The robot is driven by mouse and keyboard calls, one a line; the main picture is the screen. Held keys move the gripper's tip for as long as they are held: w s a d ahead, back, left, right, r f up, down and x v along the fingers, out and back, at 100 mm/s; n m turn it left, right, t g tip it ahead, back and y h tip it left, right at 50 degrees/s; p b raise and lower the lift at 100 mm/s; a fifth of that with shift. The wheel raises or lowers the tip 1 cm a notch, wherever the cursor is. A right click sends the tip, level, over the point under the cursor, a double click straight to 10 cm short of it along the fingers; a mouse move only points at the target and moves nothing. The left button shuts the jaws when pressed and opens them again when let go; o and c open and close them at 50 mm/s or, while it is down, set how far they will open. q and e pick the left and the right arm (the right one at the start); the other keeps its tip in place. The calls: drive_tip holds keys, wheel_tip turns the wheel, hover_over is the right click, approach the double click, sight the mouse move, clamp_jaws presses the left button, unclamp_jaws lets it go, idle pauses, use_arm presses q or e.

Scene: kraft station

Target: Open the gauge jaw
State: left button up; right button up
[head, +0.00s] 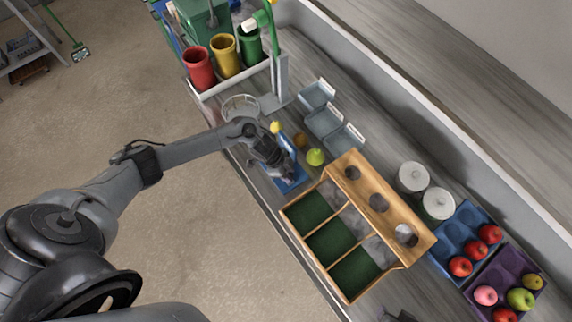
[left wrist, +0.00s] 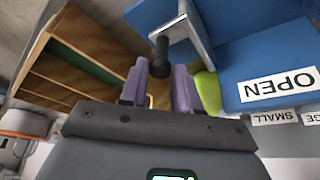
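The blue gauge (head: 291,186) lies on the counter, partly hidden under my left gripper (head: 285,172) in the head view. In the left wrist view its blue plate (left wrist: 265,60) carries a white label reading OPEN, upside down. A raised blue jaw block (left wrist: 185,30) with a grey face stands beside it. A black knob (left wrist: 160,62) on a stem sticks out towards my left gripper (left wrist: 160,80). The two purple fingers are apart, one on each side of the knob; contact with it is not clear. My right gripper cannot be made out clearly.
A green fruit (head: 315,157) sits close to the gauge, with a brown one (head: 300,140) and a yellow one (head: 275,127) nearby. A wooden rack (head: 337,203) stands to the right, grey bins (head: 323,122) behind. A round basket (head: 240,106) is near my left wrist.

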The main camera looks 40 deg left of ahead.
use_arm(q)
drive_tip(key=o, duration=0.3)
drive_tip(key=shift+o, duration=0.2)
drive_tip(key=shift+a, duration=0.1)
drive_tip(key=v, duration=1)
drive_tip(key=shift+r, duration=0.4)
drive_tip(key=shift+s, duration=0.15)
